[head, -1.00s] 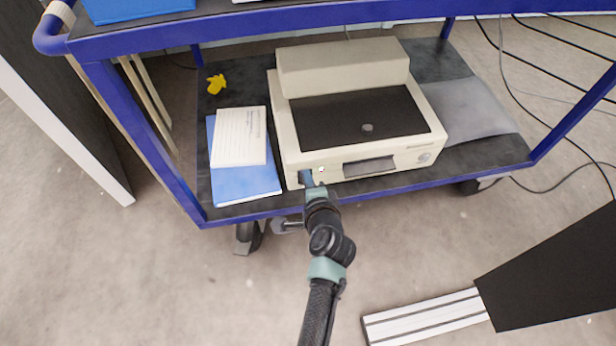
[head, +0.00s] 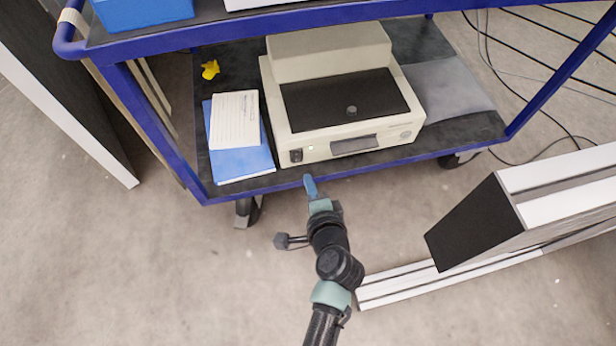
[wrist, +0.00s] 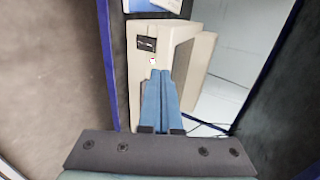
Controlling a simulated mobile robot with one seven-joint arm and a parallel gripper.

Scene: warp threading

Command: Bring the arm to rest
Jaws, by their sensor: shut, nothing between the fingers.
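My gripper (head: 310,186) is shut and empty, its blue fingers together. In the head view it is just in front of the cart's lower shelf edge, apart from the beige machine (head: 389,134). My arm reaches up from the bottom of that view. In the wrist view the closed fingers (wrist: 161,75) point towards the machine's front (wrist: 137,70), where a dark switch (wrist: 146,44) and a small light show. The machine has a dark top panel with a small knob on it.
The blue-framed cart (head: 150,130) carries the machine, a blue folder (head: 243,166) with a white notepad (head: 235,118), a yellow object (head: 210,69) and a grey pad (head: 450,88). A black and white beam structure (head: 480,225) stands at right.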

